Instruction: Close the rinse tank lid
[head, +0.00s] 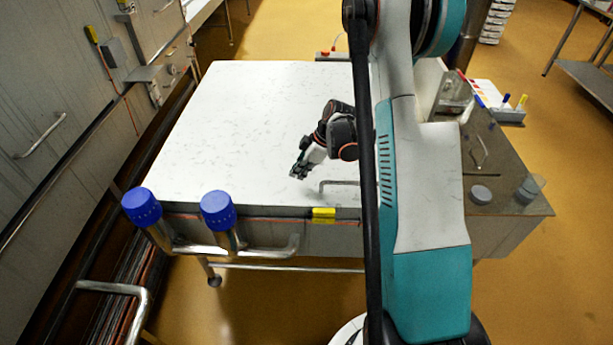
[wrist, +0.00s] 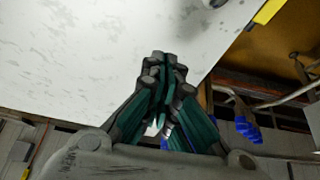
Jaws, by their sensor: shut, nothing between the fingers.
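A broad white panel with grey specks (head: 240,110), apparently the rinse tank lid, lies flat across the top of a large tank on legs. A bar handle (head: 338,183) stands near its front edge, partly hidden behind my arm. A yellow tag (head: 323,215) sits on the front rim. My gripper (head: 299,172) is shut and empty, over the panel just left of the handle. In the wrist view its fingers (wrist: 164,62) are closed together, with the white panel (wrist: 90,50) behind them. I cannot tell whether the fingertips touch the panel.
Two blue-capped pipes (head: 218,211) rise at the front left edge. A grey metal cabinet top (head: 495,185) with a handle and small items stands right of my arm. A panelled wall with rails (head: 60,130) runs along the left. Yellow floor (head: 280,40) is clear behind the tank.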

